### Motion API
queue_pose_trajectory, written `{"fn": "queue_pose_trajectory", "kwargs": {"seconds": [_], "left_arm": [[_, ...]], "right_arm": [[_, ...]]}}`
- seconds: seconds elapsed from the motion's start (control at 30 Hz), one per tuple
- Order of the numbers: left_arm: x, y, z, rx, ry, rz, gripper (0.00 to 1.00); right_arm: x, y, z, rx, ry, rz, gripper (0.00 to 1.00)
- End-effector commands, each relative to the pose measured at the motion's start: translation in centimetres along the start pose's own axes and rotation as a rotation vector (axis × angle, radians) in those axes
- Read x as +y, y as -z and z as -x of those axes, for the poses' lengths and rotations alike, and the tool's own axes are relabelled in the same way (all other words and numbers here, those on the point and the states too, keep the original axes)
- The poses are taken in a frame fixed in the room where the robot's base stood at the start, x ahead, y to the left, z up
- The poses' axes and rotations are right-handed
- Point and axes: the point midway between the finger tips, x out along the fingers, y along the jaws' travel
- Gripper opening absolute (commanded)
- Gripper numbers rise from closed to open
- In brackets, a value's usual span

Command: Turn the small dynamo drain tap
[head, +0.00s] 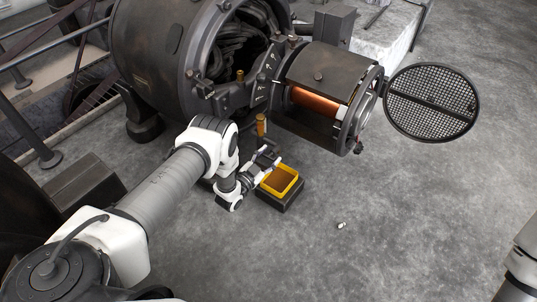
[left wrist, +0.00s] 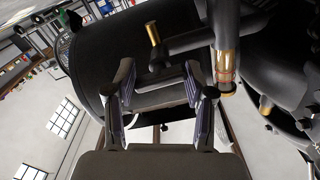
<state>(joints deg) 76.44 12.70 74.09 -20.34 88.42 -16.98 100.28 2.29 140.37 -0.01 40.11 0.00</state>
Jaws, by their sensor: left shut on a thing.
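The small dynamo (head: 320,90) has a dark casing with a copper-coloured winding. The drain tap (left wrist: 160,74) shows in the left wrist view as a dark crossbar with a brass-coloured piece close by. My left gripper (head: 265,164) is low under the small dynamo, beside the yellow tray. In the left wrist view its two fingers (left wrist: 160,88) stand on either side of the crossbar and are shut on it. In the head view the tap is small and partly hidden by the fingers. My right gripper is out of view; only part of my right arm shows at the right edge.
A yellow-rimmed tray (head: 292,188) sits on a dark block close to my left gripper. The large dynamo (head: 160,50) stands behind. A round mesh cover (head: 432,102) hangs open at the right. A small white object (head: 341,226) lies on otherwise clear floor.

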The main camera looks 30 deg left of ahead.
Motion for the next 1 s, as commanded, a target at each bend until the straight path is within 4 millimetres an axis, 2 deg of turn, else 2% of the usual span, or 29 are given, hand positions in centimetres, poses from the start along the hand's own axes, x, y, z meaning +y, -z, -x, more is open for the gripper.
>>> {"fn": "queue_pose_trajectory", "kwargs": {"seconds": [0.2, 0.23, 0.27, 0.3, 0.67, 0.77, 1.0], "left_arm": [[-0.2, 0.0, -0.1, 0.002, 0.006, 0.000, 0.19], [-0.2, 0.0, -0.1, 0.002, 0.006, 0.001, 0.61], [-0.2, 0.0, -0.1, 0.002, 0.005, 0.001, 0.71], [-0.2, 0.0, -0.1, 0.002, 0.005, 0.001, 0.75], [-0.1, -0.1, 0.5, 0.000, 0.002, 0.003, 0.75], [-0.1, -0.1, 2.0, -0.002, 0.001, 0.005, 0.75], [-0.2, -0.2, 8.2, -0.004, 0.004, 0.004, 0.75]], "right_arm": [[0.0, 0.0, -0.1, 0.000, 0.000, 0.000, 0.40], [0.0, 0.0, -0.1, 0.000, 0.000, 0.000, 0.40], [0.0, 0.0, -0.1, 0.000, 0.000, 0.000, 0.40], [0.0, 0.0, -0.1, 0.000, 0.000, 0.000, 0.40], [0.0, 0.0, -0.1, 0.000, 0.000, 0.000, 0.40], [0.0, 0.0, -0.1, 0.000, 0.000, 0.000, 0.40], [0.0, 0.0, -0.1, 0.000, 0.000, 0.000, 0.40]]}}
